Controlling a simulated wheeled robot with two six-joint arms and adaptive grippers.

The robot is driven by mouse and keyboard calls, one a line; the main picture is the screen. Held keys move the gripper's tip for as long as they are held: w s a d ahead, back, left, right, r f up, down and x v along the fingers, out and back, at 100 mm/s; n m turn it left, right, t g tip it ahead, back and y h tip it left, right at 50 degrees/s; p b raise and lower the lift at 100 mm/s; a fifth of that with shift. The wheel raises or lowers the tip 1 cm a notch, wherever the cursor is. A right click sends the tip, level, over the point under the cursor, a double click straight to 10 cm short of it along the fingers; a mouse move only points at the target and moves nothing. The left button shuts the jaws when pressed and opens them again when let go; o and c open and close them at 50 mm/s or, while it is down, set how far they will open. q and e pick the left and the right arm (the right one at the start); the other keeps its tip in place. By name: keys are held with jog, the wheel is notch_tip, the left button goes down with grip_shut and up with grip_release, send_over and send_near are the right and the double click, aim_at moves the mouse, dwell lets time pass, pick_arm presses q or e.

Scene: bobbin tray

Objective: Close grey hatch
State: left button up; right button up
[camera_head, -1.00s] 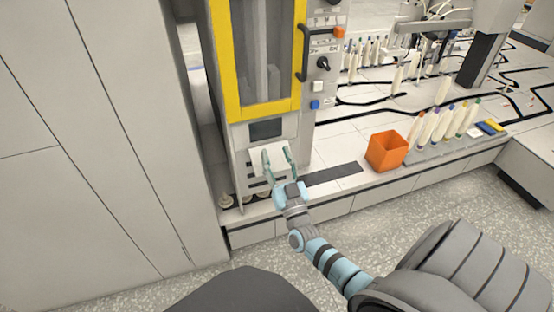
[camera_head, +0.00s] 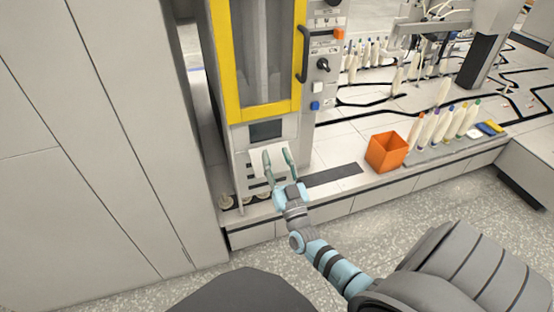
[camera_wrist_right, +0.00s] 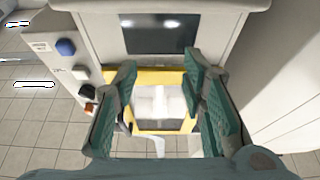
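The machine (camera_head: 229,143) stands at the left of the bench, with a yellow-framed door (camera_head: 232,60) and a dark grey rectangular panel (camera_head: 266,130) under it. A pale grey plate (camera_head: 256,160), which may be the hatch, is below the dark panel, partly hidden by my fingers. My right gripper (camera_head: 277,155) is open in front of this plate, with nothing seen between its fingers. In the right wrist view the spread green fingers of the gripper (camera_wrist_right: 160,95) point toward the machine, with the dark panel (camera_wrist_right: 160,35) beyond them. Contact with the plate cannot be told. My left gripper is out of view.
A black door handle (camera_head: 303,52) and a control strip with a blue button (camera_head: 315,105) are right of the yellow door. An orange bin (camera_head: 386,151) and several bobbins (camera_head: 442,123) stand further right. A tall cabinet (camera_head: 100,130) closes off the left side.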

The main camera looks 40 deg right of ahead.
jog(key=v, duration=1.2)
